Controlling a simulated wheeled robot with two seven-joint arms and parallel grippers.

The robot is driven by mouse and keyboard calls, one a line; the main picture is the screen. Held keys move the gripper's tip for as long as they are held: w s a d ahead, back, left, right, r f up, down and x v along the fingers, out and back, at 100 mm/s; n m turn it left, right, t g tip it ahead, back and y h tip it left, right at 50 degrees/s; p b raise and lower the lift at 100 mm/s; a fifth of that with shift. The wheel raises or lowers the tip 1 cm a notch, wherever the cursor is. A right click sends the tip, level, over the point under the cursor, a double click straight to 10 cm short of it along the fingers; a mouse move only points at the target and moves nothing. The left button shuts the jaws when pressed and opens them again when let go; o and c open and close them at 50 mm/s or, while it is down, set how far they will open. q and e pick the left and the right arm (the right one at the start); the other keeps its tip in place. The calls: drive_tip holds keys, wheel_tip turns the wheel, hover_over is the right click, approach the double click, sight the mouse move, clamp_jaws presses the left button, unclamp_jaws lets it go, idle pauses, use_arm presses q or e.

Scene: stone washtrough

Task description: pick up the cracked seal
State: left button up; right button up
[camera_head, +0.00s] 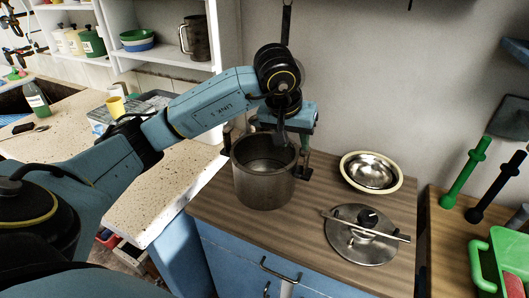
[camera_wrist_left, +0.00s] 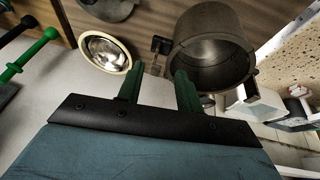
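I cannot clearly make out a cracked seal in either view. A small dark piece (camera_wrist_left: 161,45) shows beside the steel pot in the left wrist view, beyond my fingertips; I cannot tell what it is. My left gripper (camera_head: 293,146) hangs pointing down at the back right of the steel pot (camera_head: 264,187). In the left wrist view its two green fingers (camera_wrist_left: 157,76) are spread, with nothing held between them. The pot (camera_wrist_left: 210,50) stands close beside one finger there; I cannot tell whether they touch. My right gripper is not in view.
A metal bowl (camera_head: 371,172) stands right of the pot, with a round lid (camera_head: 350,247) and a pale stick (camera_head: 380,231) before it. Green and black handled tools (camera_head: 465,172) and a green container (camera_head: 492,262) are at the right. A speckled counter (camera_head: 160,185) lies left.

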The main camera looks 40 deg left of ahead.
use_arm(q)
drive_tip(key=a+y, duration=0.1)
drive_tip(key=a, duration=0.1)
approach(292, 163)
wheel_tip(292, 163, down, 2)
drive_tip(key=x, duration=0.5)
drive_tip(key=shift+w+a, duration=0.1)
drive_tip(key=shift+w, duration=0.35)
clamp_jaws()
